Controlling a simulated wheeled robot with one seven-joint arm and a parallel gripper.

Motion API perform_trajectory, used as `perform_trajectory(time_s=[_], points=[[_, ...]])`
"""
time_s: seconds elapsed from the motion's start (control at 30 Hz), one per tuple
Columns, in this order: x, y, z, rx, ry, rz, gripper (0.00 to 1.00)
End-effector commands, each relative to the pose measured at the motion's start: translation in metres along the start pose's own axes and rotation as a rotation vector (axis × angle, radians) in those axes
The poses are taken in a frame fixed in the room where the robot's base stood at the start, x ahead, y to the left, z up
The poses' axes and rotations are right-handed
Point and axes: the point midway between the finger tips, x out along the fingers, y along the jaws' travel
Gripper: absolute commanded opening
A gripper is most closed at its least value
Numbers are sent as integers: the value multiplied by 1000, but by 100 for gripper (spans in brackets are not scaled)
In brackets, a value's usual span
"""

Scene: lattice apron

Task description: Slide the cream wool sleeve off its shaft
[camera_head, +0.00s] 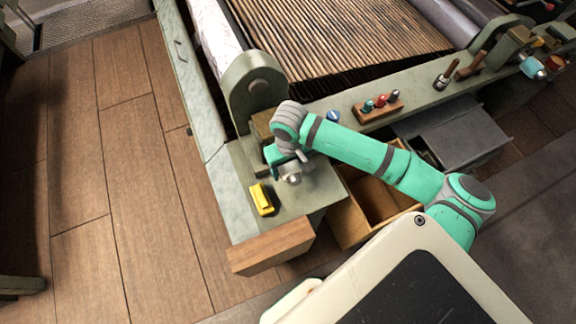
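A pale, mottled roller (217,42) runs down from the top edge to a rounded green end bracket (256,85). It is the closest match I see to the cream wool sleeve, but I cannot tell whether it is wool or slides on a shaft. My gripper (290,176) points down over the green corner of the bench, below the bracket and apart from the pale roller. Its fingers are mostly hidden by my wrist, so I cannot tell whether they hold anything.
A yellow block (262,199) lies left of my gripper. A wooden rack (378,106) with small coloured pieces stands on the green rail (420,97). An open wooden drawer (350,222) and a grey drawer (470,135) jut out below. Wooden floor at left is clear.

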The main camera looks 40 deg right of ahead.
Motion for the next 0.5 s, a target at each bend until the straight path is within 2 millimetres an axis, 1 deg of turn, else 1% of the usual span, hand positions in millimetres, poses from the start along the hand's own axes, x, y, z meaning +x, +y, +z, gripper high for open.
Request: perform_trajectory(time_s=[0.03,0.07,0.1,0.27,0.5], points=[[0,0,0,1,0,0,50],[0,0,0,1,0,0,43],[0,1,0,2,0,0,40],[0,1,1,3,0,0,40],[0,2,8,3,0,1,40]])
